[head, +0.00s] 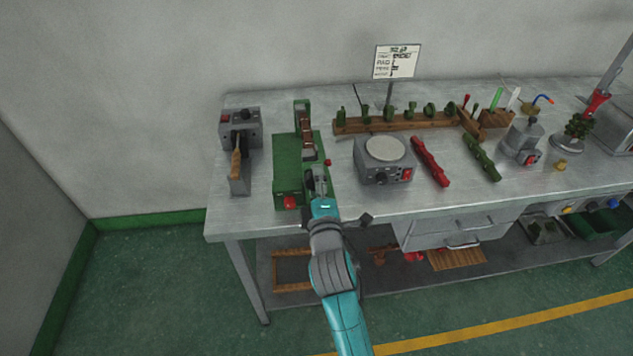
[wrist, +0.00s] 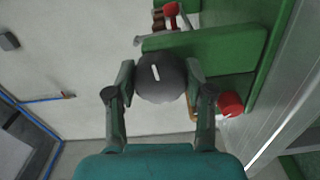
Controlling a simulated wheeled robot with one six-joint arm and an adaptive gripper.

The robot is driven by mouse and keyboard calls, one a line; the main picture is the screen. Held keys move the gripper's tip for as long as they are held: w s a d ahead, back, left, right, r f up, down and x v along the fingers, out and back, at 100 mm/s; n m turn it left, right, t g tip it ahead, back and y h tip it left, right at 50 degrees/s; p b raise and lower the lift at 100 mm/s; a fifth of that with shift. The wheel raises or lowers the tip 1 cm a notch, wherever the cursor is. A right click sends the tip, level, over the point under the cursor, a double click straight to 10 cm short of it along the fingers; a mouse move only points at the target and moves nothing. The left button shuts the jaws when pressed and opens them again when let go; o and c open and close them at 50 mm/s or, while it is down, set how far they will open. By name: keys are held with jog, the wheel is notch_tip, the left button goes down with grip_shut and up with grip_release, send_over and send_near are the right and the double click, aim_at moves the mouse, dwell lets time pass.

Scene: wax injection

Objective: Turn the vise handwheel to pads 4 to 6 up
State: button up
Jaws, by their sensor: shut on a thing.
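The green vise (head: 288,170) stands on the left part of the metal bench, with an upright green post carrying brown pieces (head: 306,132) at its back. My gripper (head: 318,180) is at the vise's right side. In the wrist view, my gripper (wrist: 160,76) has one finger on each side of a dark round handwheel (wrist: 165,88) with a white mark, and is shut on it. The white mark is nearly upright in that view, leaning slightly. In the head view my gripper hides most of the handwheel. A red knob (wrist: 230,104) sits beside the right finger.
A grey device (head: 240,130) stands left of the vise. A grey box with a round plate (head: 384,152) stands close on the right. A wooden rack (head: 400,123) with several green pieces lies behind. A sign (head: 396,62) stands at the back; its text is too small to read surely.

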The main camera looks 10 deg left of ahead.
jog(key=shift+f+m, duration=0.1)
jog(key=shift+m, duration=4.7)
jog(key=shift+f+m, duration=0.1)
jog(key=shift+m, duration=2.4)
jog(key=shift+a+m, duration=0.1)
jog(key=shift+m, duration=2.1)
jog(key=o, duration=1.2)
jog(key=shift+c, duration=0.2)
jog(key=v, duration=1.2)
